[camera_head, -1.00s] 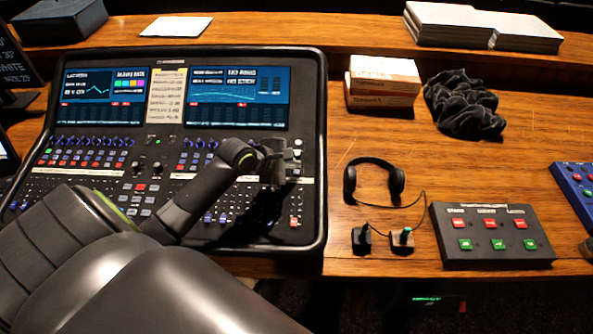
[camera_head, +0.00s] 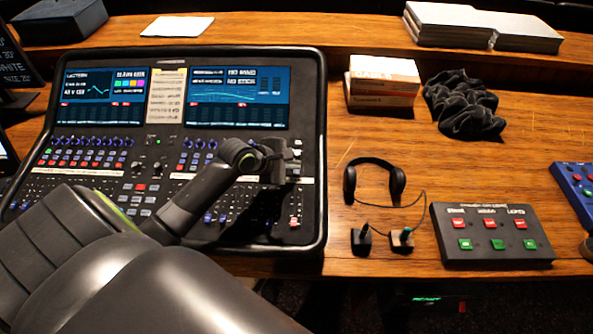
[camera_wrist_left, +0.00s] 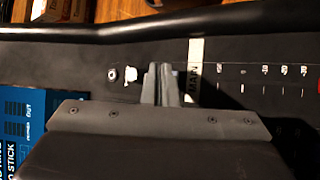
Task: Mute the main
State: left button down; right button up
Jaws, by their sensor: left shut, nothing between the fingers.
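The mixing desk (camera_head: 310,190) has two lit screens along its top and rows of knobs, buttons and faders below. My left gripper (camera_head: 284,165) hangs over the right side of its panel, shut and empty. In the left wrist view the two fingers (camera_wrist_left: 163,82) are together beside a white strip labelled MAIN (camera_wrist_left: 196,72). A small pale button (camera_wrist_left: 131,78) and a round knob or screw (camera_wrist_left: 112,74) sit on the other side of the fingers. A red-and-white fader cap (camera_head: 295,221) shows below the gripper in the head view. I cannot tell whether the fingertips touch the panel. My right gripper is not in view.
Headphones (camera_head: 374,178) lie right of the desk, near two small switches (camera_head: 361,239). A black button box (camera_head: 490,255) with red and green buttons stands further right. Boxes (camera_head: 384,75) and a dark cloth (camera_head: 464,105) lie behind. Bare wood lies between them.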

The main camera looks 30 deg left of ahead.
pick_arm(q)
jog(key=shift+f+p, duration=0.25)
jog(key=shift+p, duration=0.1)
jog(key=shift+f, duration=0.15)
jog(key=shift+f, duration=0.35)
dwell(0.6)
dwell(0.3)
jog(key=shift+r+p, duration=0.75)
jog(key=shift+p, duration=0.65)
